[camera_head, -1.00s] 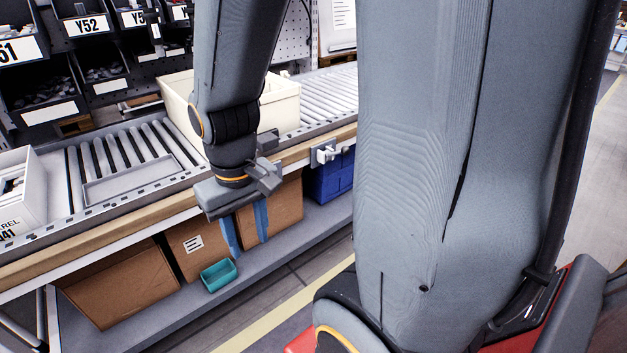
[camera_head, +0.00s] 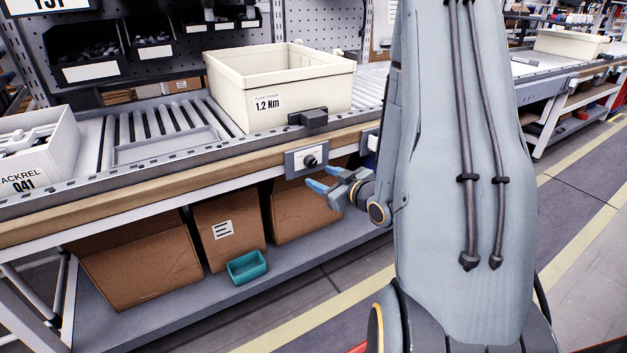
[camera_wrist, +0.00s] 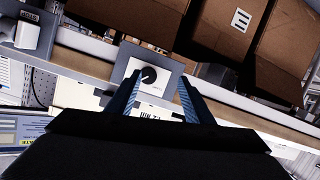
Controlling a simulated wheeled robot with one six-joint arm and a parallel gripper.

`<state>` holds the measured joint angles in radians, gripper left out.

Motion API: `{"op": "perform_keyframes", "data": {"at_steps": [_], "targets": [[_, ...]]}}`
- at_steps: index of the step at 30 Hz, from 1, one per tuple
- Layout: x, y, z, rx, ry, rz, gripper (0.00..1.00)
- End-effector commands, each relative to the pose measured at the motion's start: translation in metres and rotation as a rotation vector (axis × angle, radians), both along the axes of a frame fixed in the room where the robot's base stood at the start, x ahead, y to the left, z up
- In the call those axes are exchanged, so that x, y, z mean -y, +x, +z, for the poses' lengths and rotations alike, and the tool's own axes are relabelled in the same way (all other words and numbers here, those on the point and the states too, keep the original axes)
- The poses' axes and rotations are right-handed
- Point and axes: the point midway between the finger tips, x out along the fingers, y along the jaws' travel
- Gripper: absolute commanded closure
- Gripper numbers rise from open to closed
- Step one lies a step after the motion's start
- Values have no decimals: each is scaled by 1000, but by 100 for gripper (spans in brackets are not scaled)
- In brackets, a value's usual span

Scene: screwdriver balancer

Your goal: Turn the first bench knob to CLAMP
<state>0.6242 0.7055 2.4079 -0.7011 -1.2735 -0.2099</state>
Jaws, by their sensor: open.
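A bench knob (camera_head: 310,161) is a small dark round knob on a grey plate (camera_head: 293,162) on the bench's front edge. It also shows in the wrist view as a black knob (camera_wrist: 149,75), on its plate (camera_wrist: 170,84). The knob's setting is too small to read. My gripper (camera_head: 321,178) is open and empty, just below and right of the plate in the head view. In the wrist view its two blue fingers (camera_wrist: 160,84) point toward the plate, with the knob between them, nearer the left finger. I see no clear contact with the knob.
A cream crate (camera_head: 300,95) marked 1.2 Nm stands on the rollers behind a dark block (camera_head: 308,118). Cardboard boxes (camera_head: 228,229) and a teal bin (camera_head: 247,267) are on the lower shelf.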

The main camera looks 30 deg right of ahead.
Motion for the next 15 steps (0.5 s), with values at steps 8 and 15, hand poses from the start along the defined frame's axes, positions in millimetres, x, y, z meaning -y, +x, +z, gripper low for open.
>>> {"op": "perform_keyframes", "data": {"at_steps": [8,15], "targets": [[20,-11,-7,245,49,13,53],[19,6,-3,276,51,18,53]]}}
